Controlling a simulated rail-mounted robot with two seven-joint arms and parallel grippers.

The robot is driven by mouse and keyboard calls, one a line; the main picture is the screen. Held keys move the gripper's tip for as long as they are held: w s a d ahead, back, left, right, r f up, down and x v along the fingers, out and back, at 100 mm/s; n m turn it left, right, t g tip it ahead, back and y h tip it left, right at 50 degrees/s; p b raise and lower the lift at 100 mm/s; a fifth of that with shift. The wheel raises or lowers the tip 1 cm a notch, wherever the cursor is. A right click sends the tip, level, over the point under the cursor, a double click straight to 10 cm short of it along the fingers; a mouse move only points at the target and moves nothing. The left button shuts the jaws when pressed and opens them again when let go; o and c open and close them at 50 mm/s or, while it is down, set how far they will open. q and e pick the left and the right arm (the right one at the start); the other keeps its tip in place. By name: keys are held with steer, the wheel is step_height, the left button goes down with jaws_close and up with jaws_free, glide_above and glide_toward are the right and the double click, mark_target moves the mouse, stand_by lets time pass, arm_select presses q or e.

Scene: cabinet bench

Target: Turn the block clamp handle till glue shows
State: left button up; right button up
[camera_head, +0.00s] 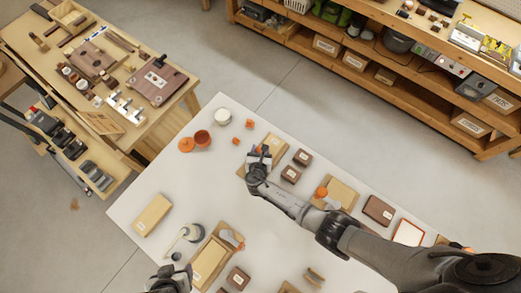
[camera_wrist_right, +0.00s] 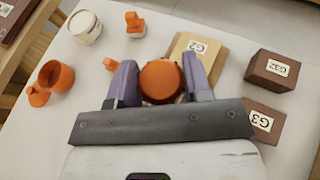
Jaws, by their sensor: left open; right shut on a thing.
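My right gripper (camera_head: 258,160) is over a pale wooden block (camera_head: 275,146) on the white table. In the right wrist view the gripper (camera_wrist_right: 162,82) is shut on a round orange clamp handle (camera_wrist_right: 161,80), one purple finger on each side. The pale block labelled G2 (camera_wrist_right: 196,47) lies just beyond the handle, partly hidden by it and the fingers. The clamp's body is hidden under the handle, and I see no glue. My left gripper (camera_head: 170,278) is open and empty at the bottom edge of the head view, partly cut off.
Brown blocks G22 (camera_wrist_right: 272,70) and G3 (camera_wrist_right: 264,122) stand to the right. Another pale block (camera_head: 345,190) has an orange knob (camera_head: 321,192). An orange cup (camera_head: 202,138) and white tub (camera_head: 223,116) stand to the left. The table's left middle is fairly clear.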

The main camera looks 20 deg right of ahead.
stand_by(0.5)
steer(key=o, duration=0.9)
steer(key=shift+o, duration=0.2)
steer(key=p+v, duration=0.1)
steer(key=v, duration=1.2)
steer(key=shift+s+a, duration=0.25)
steer(key=shift+s, duration=0.05)
